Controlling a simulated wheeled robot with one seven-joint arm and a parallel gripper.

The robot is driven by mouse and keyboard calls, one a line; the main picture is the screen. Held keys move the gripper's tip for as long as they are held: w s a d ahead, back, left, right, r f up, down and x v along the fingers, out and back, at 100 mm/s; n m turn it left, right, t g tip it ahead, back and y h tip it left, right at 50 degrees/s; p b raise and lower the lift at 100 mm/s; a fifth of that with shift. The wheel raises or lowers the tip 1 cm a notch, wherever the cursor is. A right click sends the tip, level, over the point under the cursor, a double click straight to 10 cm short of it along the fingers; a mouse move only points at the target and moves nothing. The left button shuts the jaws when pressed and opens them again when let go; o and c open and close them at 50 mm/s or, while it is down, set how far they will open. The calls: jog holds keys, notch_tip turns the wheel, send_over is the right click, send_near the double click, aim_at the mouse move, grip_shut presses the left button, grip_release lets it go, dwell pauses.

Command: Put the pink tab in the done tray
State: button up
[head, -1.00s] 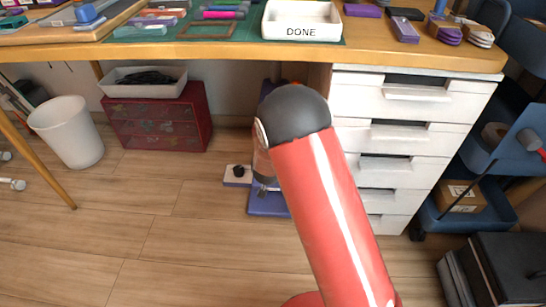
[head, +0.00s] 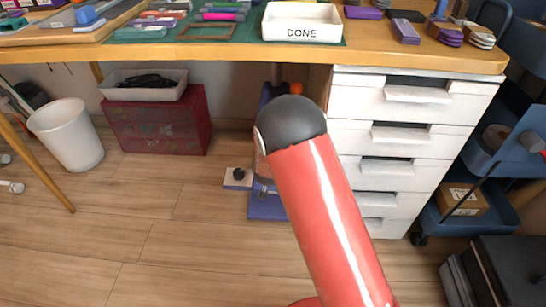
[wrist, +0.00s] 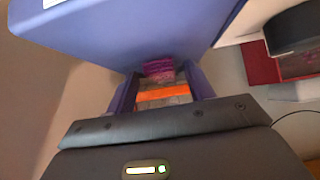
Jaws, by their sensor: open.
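The done tray (head: 302,34) is white, marked DONE, and stands at the front of the desk top in the head view. It looks empty. In the wrist view my gripper (wrist: 161,77) is open, its two fingers apart. A magenta-pink piece (wrist: 158,68) shows beyond or between the fingertips. I cannot tell whether it is the pink tab or whether the fingers touch it. An orange strip (wrist: 163,92) shows nearer, between the fingers. In the head view my gripper is hidden behind my red arm, below the desk top.
A large blue-purple surface fills the top of the wrist view. The green mat (head: 255,28) carries several coloured pieces and a brown frame (head: 206,31). White drawers (head: 405,135) stand right of my arm. A red chest (head: 157,120) and a white bin (head: 66,133) stand left.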

jog(key=c, duration=0.8)
jog(key=shift+s+a+r, duration=0.1)
jog(key=shift+s, duration=2.3)
jog(key=shift+s+a+r, duration=0.1)
jog(key=shift+s, duration=2.25)
jog(key=shift+c, duration=0.2)
jog(key=a+p+v, duration=0.1)
jog(key=p+v, duration=0.2)
jog(key=v, duration=0.4)
jog(key=shift+s+f, duration=0.3)
jog(key=shift+s, duration=0.05)
